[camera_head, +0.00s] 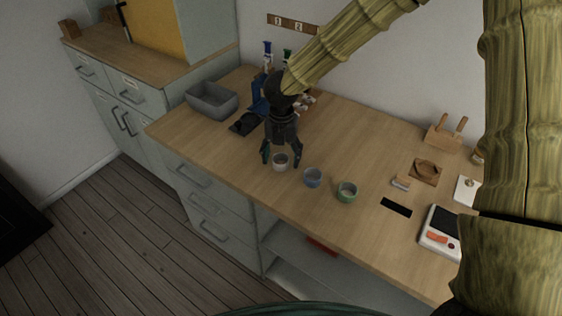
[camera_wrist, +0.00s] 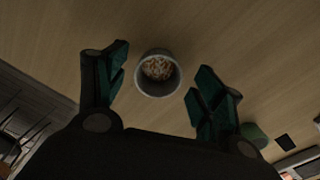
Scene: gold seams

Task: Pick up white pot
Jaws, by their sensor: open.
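The white pot (camera_head: 280,162) is a small pale cup standing upright on the wooden counter near its front edge. In the wrist view the white pot (camera_wrist: 158,74) holds small brownish-white bits and sits between and a little beyond the fingertips. My gripper (camera_head: 281,157) points down over the white pot with its dark green fingers spread. The fingers (camera_wrist: 158,77) also show apart in the wrist view, one on each side of the pot, with no clear contact.
A blue pot (camera_head: 313,177) and a green pot (camera_head: 347,192) stand to the right in a row. A grey bin (camera_head: 212,100) is at the back left. A white scale (camera_head: 440,232) lies at the right. The counter's front edge is close to the pots.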

